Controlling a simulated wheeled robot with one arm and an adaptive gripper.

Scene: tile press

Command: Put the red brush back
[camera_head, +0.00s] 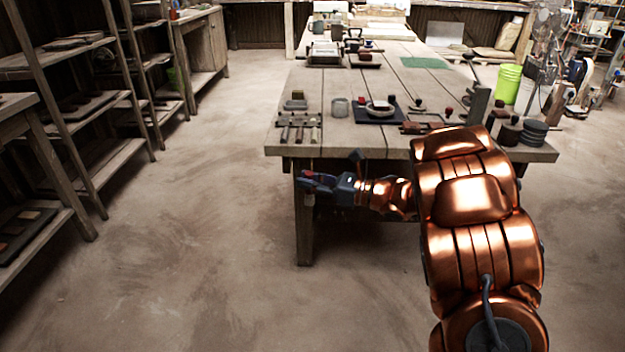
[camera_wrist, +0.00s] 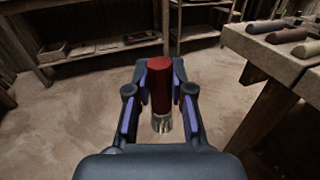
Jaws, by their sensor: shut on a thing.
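The red brush (camera_wrist: 160,88) has a red cylindrical body with a metallic lower end. It stands about upright between the fingers of my gripper (camera_wrist: 159,92) in the wrist view, and the gripper is shut on it. In the head view my gripper (camera_head: 318,182) is off the near left corner of the long wooden table (camera_head: 400,148), below the level of its top. A rack with several handled tools (camera_head: 299,124) lies at the table's near left corner; the wrist view shows several dark, tan and red handles (camera_wrist: 290,34) on the table edge.
A table leg (camera_head: 304,225) is close to my gripper. Wooden shelves (camera_head: 75,100) line the left side. The floor (camera_head: 190,220) between is clear.

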